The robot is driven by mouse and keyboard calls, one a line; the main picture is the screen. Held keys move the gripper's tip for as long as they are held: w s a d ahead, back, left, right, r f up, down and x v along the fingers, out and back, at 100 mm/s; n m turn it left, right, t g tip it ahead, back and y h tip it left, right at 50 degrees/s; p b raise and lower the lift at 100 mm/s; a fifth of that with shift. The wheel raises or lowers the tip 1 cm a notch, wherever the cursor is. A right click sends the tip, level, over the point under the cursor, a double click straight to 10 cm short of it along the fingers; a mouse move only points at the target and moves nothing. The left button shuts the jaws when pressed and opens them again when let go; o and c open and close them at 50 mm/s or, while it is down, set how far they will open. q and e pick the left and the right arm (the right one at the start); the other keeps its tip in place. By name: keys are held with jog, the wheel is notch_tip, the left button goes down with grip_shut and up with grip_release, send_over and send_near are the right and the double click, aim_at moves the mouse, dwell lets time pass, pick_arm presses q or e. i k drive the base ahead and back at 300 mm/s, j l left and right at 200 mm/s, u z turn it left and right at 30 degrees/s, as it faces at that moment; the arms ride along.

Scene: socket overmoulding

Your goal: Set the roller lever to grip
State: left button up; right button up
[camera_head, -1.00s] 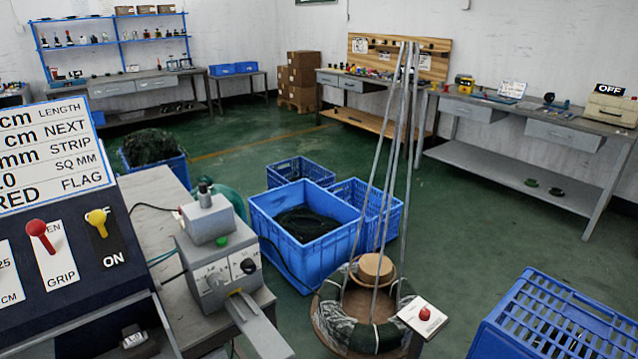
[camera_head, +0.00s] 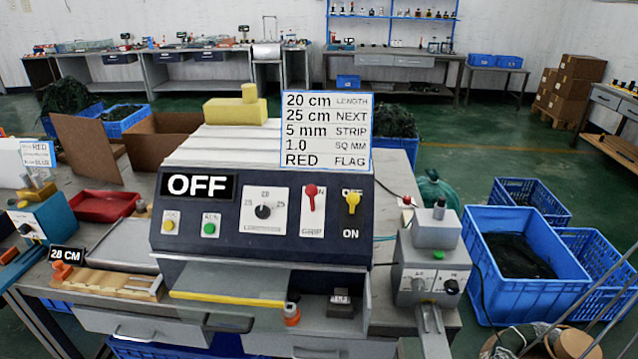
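The roller lever is a red-knobbed lever (camera_head: 311,192) on a white plate (camera_head: 313,222) on the dark front panel of the machine (camera_head: 264,225). Its red knob is at the top of the plate, over the upper label, of which only an end letter shows. The word GRIP is uncovered at the bottom of the plate. A yellow-knobbed lever (camera_head: 352,199) stands to its right, its knob up by the partly covered OFF label, with ON below. The black display (camera_head: 198,186) reads OFF. Neither of my grippers is in view.
The panel also has a dial (camera_head: 263,211), a yellow button (camera_head: 169,225) and a green button (camera_head: 209,229). A settings card (camera_head: 326,132) stands above the levers. A grey device (camera_head: 432,265) stands to the right. Blue crates (camera_head: 520,245) stand on the floor at right.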

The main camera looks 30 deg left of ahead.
aim_at(311, 190)
jog(key=j+u, duration=0.1)
jog(key=u, duration=0.9)
jog(key=j+u, duration=0.1)
jog(key=u, duration=0.4)
